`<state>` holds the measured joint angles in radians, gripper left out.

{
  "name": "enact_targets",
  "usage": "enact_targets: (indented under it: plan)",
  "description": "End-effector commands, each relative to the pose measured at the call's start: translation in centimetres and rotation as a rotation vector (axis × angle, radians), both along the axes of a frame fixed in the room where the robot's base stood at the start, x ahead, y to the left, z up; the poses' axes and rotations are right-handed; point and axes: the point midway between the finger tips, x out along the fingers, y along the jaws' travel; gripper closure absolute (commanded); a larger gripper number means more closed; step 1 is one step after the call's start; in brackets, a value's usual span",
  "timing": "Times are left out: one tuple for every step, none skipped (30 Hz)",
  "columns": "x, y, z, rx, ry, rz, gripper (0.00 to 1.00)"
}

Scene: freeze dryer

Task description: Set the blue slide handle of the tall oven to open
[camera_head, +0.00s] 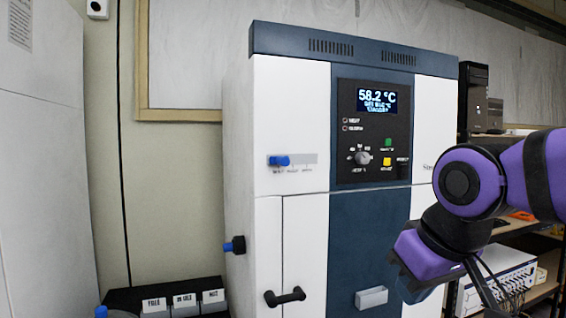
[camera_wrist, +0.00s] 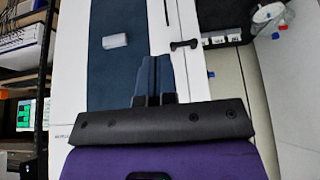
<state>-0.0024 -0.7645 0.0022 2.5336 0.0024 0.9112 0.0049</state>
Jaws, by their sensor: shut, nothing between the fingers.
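The tall oven (camera_head: 292,100) is a white and dark blue cabinet with a lit display reading 58.2 °C. Its blue slide handle (camera_head: 280,160) sits at the left end of a short horizontal track on the upper left white panel; the small labels under it are unreadable. My gripper's fingers (camera_wrist: 153,77) show in the wrist view, together and empty, in front of the oven's lower front.
A pale handle (camera_head: 371,297) is on the blue panel. Labelled bins (camera_head: 183,304) stand lower left; a shelf of equipment (camera_head: 500,280) is at right.

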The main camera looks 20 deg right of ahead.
Motion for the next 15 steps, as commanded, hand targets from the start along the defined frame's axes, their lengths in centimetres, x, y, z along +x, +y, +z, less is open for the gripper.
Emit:
enact_targets:
  plan:
    - [0.0,0.0,0.0,0.000,0.000,0.000,1.00]
    - [0.0,0.0,0.0,0.000,0.000,0.000,1.00]
    - [0.0,0.0,0.0,0.000,0.000,0.000,1.00]
    - [0.0,0.0,0.0,0.000,0.000,0.000,1.00]
    - [0.0,0.0,0.0,0.000,0.000,0.000,1.00]
    - [0.0,0.0,0.0,0.000,0.000,0.000,1.00]
    - [0.0,0.0,0.0,0.000,0.000,0.000,0.98]
    - [0.0,0.0,0.0,0.000,0.000,0.000,0.91]
    - [0.1,0.0,0.0,0.000,-0.004,0.001,0.82]
    - [0.3,0.1,0.0,0.003,-0.009,0.004,0.75]
    - [0.6,0.1,0.0,0.005,-0.017,0.006,0.68]
    - [1.2,0.3,0.1,0.010,-0.036,0.011,0.59]
    - [1.7,0.4,0.2,0.016,-0.055,0.015,0.52]
    - [2.4,0.6,0.3,0.022,-0.079,0.021,0.49]
    - [3.5,0.9,0.4,0.032,-0.116,0.029,0.49]
